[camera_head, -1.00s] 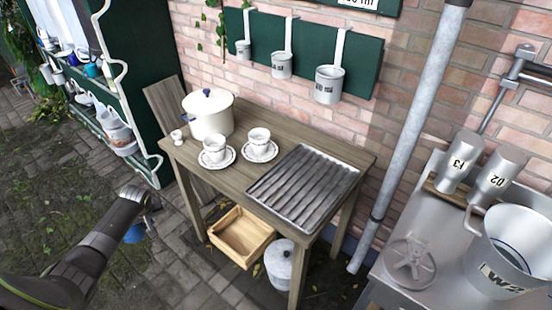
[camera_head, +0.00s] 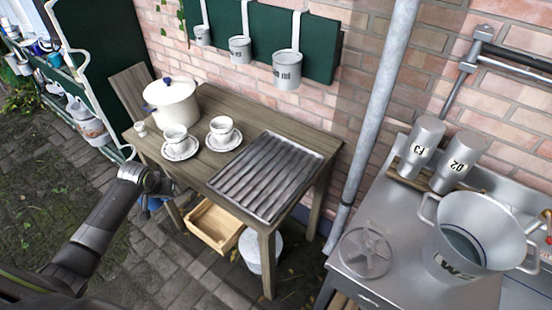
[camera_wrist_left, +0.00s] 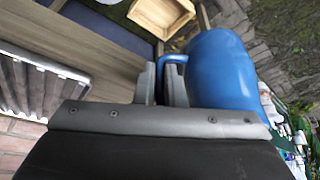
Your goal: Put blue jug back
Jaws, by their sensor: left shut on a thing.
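The blue jug (camera_wrist_left: 222,70) fills the right of the left wrist view, lying sideways in that picture. My left gripper (camera_wrist_left: 165,78) is shut on its handle, with the jug's body beside the fingers. In the head view, only a bit of the blue jug (camera_head: 154,203) shows below my wrist, in front of the wooden table's left end; my arm hides the rest and the fingers. The green shelf rack (camera_head: 97,75) stands at the far left with several jugs and cups on it. My right gripper is not in view.
The wooden table (camera_head: 243,112) holds a cream pot (camera_head: 172,106), two cups on saucers and a ridged metal tray (camera_head: 266,175). A wooden drawer box (camera_head: 214,225) and a metal can (camera_head: 262,250) sit below. A metal worktop (camera_head: 400,240) stands right. The paving at left is open.

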